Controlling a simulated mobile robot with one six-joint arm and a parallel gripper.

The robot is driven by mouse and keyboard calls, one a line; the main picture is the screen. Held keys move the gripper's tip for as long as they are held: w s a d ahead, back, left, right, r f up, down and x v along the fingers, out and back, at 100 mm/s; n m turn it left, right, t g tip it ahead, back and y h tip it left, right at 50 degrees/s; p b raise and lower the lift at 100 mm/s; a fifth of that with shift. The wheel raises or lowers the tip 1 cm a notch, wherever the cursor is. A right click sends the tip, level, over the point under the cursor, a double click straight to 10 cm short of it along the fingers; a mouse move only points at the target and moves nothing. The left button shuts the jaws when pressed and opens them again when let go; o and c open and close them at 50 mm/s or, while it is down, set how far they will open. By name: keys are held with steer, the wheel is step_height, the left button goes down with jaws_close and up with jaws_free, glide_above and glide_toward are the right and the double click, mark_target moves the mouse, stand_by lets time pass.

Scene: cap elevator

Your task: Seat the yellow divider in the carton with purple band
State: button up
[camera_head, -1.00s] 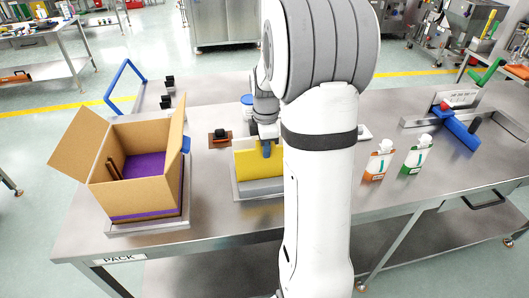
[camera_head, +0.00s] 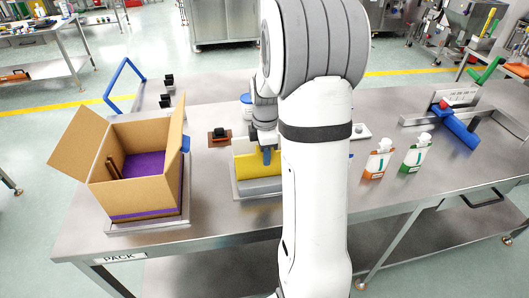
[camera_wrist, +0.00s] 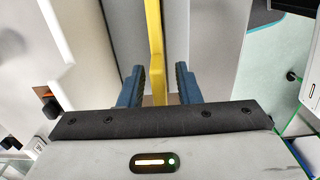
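The yellow divider (camera_head: 244,168) stands upright in a grey holder (camera_head: 262,188) near the middle of the table; my arm hides its right part. My gripper (camera_head: 267,156) is at the divider's top edge. In the wrist view the blue fingers of my gripper (camera_wrist: 160,70) are open, one on each side of the yellow divider (camera_wrist: 154,35), with a gap showing at each finger. The open carton with the purple band (camera_head: 150,214) stands on the left, flaps out. Inside it are a purple floor (camera_head: 145,165) and a brown upright piece (camera_head: 113,168) at the left.
A metal tray (camera_head: 150,228) holds the carton. A small brown block with a black top (camera_head: 220,137) is behind the divider. A blue bar fixture (camera_head: 460,130) is farther right. The front table between carton and holder is clear.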

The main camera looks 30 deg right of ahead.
steer(key=shift+r, duration=0.1)
steer(key=r, duration=0.2)
steer(key=r+b, duration=0.1)
steer(key=r, duration=0.1)
steer(key=a+r, duration=0.1)
steer(key=r, duration=0.2)
steer(key=shift+s+r+b, duration=0.1)
steer(key=shift+b, duration=0.25)
steer(key=s+a+r+m+t, duration=0.1)
steer(key=s+a+m, duration=0.5)
steer(key=s, duration=0.3)
steer(key=s+a+r+m+t, duration=0.1)
steer(key=s+a+m+t, duration=0.1)
steer(key=s+a+m, duration=0.5)
steer(key=s+m, duration=0.1)
steer(key=s, duration=0.2)
steer(key=shift+s+a+r+m, duration=0.15)
steer(key=shift+s+r+m, duration=0.15)
steer(key=shift+m, duration=0.1)
